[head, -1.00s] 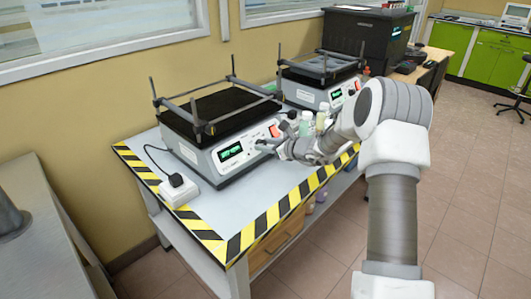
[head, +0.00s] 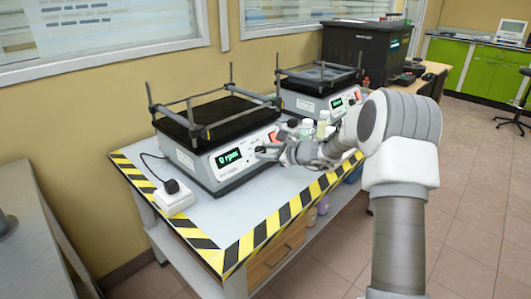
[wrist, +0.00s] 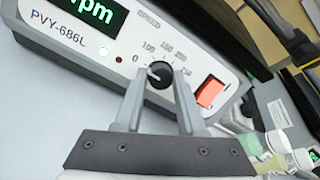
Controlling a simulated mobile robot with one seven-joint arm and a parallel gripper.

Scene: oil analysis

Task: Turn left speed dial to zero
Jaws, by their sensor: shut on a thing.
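The left speed dial is a small black knob (wrist: 160,75) on the front panel of the left shaker (head: 216,145). Its white scale runs from 0 at the left round to higher numbers at the right. A pale mark on the knob faces its upper left side. My gripper (wrist: 159,78) is shut on the knob, one finger on each side; in the head view my gripper (head: 265,151) reaches the panel from the right and hides the dial.
A red rocker switch (wrist: 210,93) sits close to the right finger. Small bottles (head: 307,128) stand right of the shaker, near my wrist. A second shaker (head: 325,92) stands behind. The bench's front strip (head: 268,229) is clear.

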